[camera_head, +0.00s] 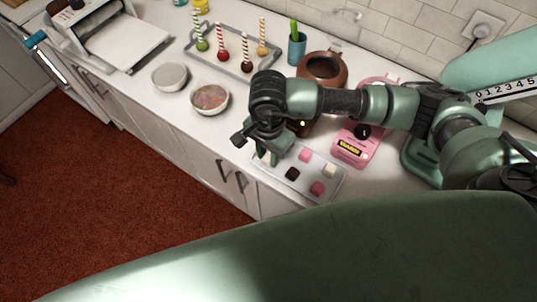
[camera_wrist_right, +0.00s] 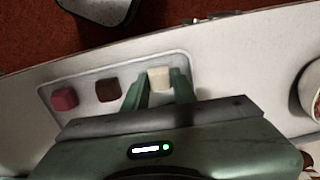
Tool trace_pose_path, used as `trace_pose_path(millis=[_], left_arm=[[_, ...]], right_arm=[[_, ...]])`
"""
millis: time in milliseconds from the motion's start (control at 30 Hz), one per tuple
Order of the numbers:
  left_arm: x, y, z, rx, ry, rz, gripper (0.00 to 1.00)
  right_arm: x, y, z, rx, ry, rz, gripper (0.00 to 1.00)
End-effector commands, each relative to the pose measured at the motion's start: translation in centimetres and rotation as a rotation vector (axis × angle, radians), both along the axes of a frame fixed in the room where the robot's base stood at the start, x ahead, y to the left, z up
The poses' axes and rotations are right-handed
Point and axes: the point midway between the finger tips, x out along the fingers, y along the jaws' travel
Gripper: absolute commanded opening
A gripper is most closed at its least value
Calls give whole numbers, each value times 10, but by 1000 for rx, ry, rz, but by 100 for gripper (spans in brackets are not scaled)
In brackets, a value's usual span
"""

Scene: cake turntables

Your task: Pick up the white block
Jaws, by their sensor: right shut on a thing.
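The white block (camera_wrist_right: 160,78) sits at one end of a row of blocks on a pale tray (camera_head: 337,191). In the wrist view it is between the two fingers of my right gripper (camera_wrist_right: 161,88), which is shut on it. In the head view the right gripper (camera_head: 266,154) reaches down over the tray's left end and partly hides this white block (camera_head: 268,158). Another whitish block (camera_head: 329,170) lies at the tray's right side. My left gripper is not in view.
A pink scale-like machine (camera_head: 352,146) and brown pot (camera_head: 323,67) stand behind. Bowls (camera_head: 209,97) are to the left. The counter's front edge is close to the tray.

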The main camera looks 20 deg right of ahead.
Motion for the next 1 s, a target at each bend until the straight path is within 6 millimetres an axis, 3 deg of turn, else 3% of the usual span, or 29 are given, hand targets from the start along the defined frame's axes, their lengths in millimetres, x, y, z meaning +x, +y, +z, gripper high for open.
trace_pose_path(millis=[267, 800, 1000], left_arm=[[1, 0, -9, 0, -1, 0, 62], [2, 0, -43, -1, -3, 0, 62], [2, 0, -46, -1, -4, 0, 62]], right_arm=[[2, 0, 25, 2, -6, 1, 0], [1, 0, 163, 1, -7, 0, 0], [1, 0, 192, 0, -5, 0, 0]])
